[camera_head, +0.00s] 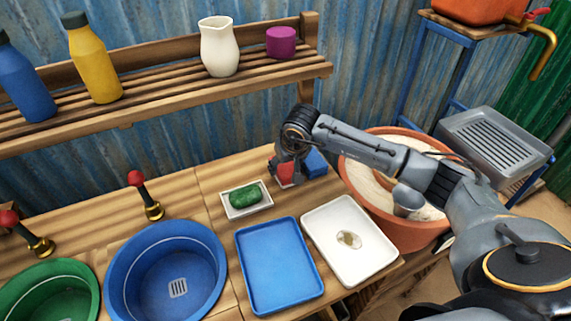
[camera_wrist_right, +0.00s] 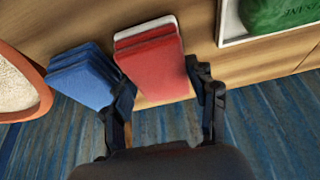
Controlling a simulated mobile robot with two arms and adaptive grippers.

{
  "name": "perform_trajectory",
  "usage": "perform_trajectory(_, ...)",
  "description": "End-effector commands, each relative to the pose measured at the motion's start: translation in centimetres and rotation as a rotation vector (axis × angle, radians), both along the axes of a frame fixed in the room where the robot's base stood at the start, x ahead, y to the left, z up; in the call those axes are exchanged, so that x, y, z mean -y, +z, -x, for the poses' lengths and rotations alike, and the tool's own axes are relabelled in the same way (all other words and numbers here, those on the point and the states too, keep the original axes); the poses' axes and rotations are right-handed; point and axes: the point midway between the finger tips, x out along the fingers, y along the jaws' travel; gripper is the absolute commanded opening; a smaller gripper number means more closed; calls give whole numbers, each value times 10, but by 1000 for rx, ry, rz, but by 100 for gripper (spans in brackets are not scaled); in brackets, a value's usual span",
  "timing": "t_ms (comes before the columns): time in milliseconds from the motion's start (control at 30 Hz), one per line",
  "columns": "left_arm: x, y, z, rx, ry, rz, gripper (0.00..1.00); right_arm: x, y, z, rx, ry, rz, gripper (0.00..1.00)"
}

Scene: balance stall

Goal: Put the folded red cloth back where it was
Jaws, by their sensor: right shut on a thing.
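The folded red cloth (camera_head: 285,172) is at the back of the wooden counter, beside the folded blue cloth (camera_head: 315,163). In the right wrist view the red cloth (camera_wrist_right: 152,66) shows stacked folds with a white layer at its far edge, and the blue cloth (camera_wrist_right: 82,77) lies close to its left. My right gripper (camera_head: 288,158) reaches down over the red cloth. Its two fingers (camera_wrist_right: 160,86) are shut on the red cloth's sides. I cannot tell whether the red cloth rests on the counter or is slightly raised. My left gripper is not in view.
A white dish (camera_head: 233,212) with green soap (camera_head: 244,196) sits left of the cloths. A blue tray (camera_head: 279,300) and a white tray (camera_head: 325,215) lie in front. A large terracotta pot (camera_head: 415,235) stands at the right. A blue basin (camera_head: 120,262) is at the left.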

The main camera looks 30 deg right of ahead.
Motion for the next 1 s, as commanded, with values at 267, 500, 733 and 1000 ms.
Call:
perform_trajectory(267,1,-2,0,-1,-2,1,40,0,-2,0,0,0,0,67)
perform_trajectory(500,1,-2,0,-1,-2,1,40,0,-1,0,0,0,0,67)
perform_trajectory(733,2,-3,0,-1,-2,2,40,0,22,8,5,2,1,67)
perform_trajectory(1000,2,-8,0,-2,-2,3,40,-2,77,30,6,2,1,67)
